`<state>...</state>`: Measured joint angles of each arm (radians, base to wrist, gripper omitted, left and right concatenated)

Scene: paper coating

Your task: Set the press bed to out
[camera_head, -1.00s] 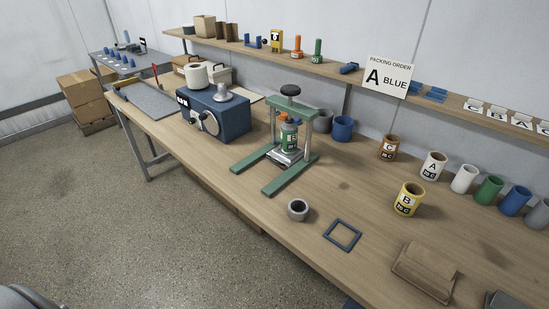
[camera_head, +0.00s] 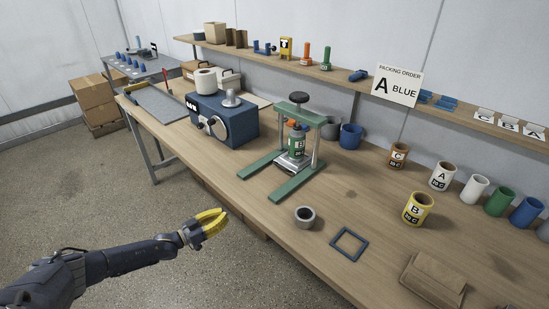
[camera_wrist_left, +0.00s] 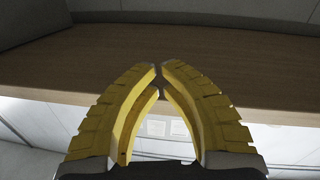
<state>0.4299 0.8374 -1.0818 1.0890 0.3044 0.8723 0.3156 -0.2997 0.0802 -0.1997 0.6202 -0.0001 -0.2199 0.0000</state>
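A green press (camera_head: 302,119) with a black top knob stands on the workbench, its two green rails (camera_head: 295,184) reaching toward the bench's front edge. Its silver bed plate (camera_head: 284,166) sits at the back end of the rails, by the posts. My right gripper is not in view.
A blue machine (camera_head: 226,121) with a crank stands left of the press. A grey ring (camera_head: 305,216) and blue frame (camera_head: 348,244) lie in front. Yellow cup B (camera_head: 417,209) and other cups stand to the right. The bench between the rails' front ends and its edge is clear.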

